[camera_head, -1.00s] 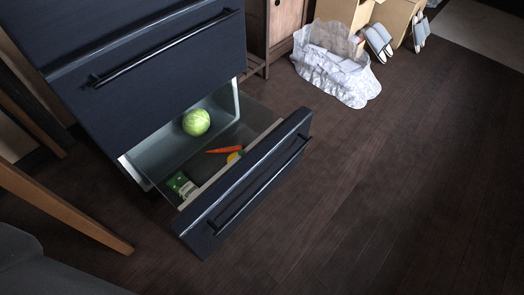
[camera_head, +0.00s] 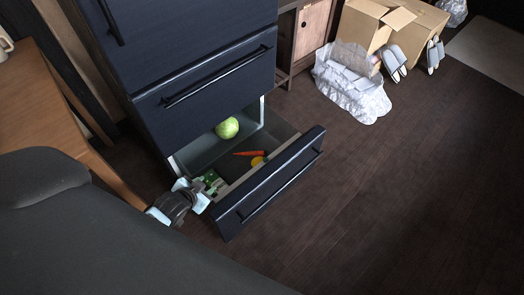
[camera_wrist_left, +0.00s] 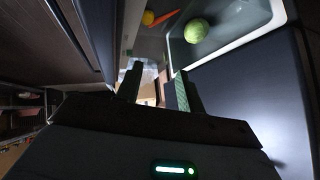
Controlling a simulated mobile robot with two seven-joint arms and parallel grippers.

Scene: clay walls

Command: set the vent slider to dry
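A dark blue fridge (camera_head: 215,85) stands at the upper left with its lower drawer (camera_head: 272,187) pulled out. I cannot make out a vent slider in either view. The drawer holds a green cabbage (camera_head: 227,128), a carrot (camera_head: 248,153), a yellow item (camera_head: 257,161) and a green pack (camera_head: 211,178). My left gripper (camera_head: 205,188) is at the drawer's near left side, beside the green pack. My right gripper is not in view.
A wooden table (camera_head: 60,110) is at the left. A crumpled white bag (camera_head: 350,85), cardboard boxes (camera_head: 372,25) and slippers (camera_head: 396,62) lie at the upper right. The dark floor right of the drawer is clear.

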